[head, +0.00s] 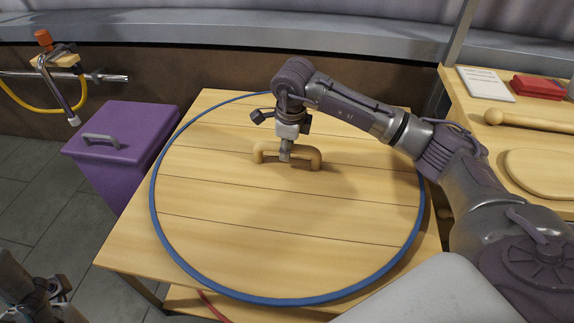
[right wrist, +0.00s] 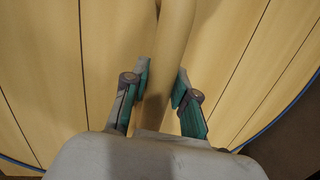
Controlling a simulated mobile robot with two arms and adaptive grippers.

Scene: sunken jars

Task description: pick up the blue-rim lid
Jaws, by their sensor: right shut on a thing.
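The blue-rim lid (head: 300,240) is a large round disc of pale planks with a blue edge, lying flat on the wooden table. A wooden bar handle (head: 304,153) stands on it. My right gripper (head: 286,157) points down and is shut on the handle near its middle. In the right wrist view, the handle (right wrist: 169,65) runs between the green-padded fingers (right wrist: 160,90), which partly hide the planks behind. Part of my left gripper (head: 38,298) shows at the lower left corner, cut off by the frame edge; its finger opening is unclear.
A purple bin (head: 122,135) with a grey handle stands left of the table. A side table at right holds a white paper (head: 486,84), a red box (head: 538,87), a rolling pin (head: 530,122) and a board (head: 540,172).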

